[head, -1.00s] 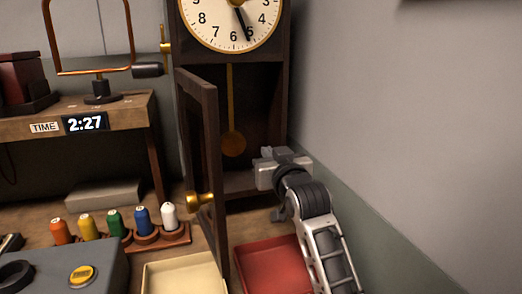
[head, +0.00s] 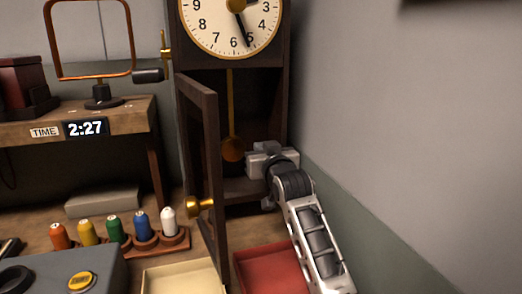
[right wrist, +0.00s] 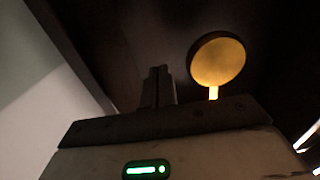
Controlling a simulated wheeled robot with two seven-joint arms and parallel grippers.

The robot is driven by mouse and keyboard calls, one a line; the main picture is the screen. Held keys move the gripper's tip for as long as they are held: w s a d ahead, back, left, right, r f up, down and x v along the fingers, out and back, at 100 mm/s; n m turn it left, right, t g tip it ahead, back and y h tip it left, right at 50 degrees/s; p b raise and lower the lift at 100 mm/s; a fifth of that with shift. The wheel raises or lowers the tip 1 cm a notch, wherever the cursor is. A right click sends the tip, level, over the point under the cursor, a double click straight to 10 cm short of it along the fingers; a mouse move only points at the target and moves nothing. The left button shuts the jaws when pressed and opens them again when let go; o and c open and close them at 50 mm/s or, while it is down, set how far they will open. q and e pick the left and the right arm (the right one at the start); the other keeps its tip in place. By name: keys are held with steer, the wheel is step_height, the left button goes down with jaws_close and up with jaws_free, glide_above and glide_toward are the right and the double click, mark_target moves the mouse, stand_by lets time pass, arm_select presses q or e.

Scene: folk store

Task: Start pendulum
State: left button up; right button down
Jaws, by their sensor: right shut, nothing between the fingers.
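The tall dark clock stands against the back wall, with its white dial (head: 232,22) at the top. Its lower door (head: 207,165) is open, swung out toward me, with a brass knob (head: 200,206). Inside hangs the pendulum, its round brass bob (head: 233,149) on a thin straight rod. My right gripper (head: 263,148) is shut and empty, at the case opening just right of the bob. In the right wrist view the shut fingers (right wrist: 157,88) point into the dark case, with the bob (right wrist: 217,62) to their right and a gap between. My left gripper is out of view.
A red tray (head: 272,268) lies below my right arm and a cream tray (head: 184,277) left of it. Colored spools (head: 141,227) stand in a rack left of the door. The grey wall (head: 400,130) is close on the right.

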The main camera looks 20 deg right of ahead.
steer(key=shift+a, duration=0.25)
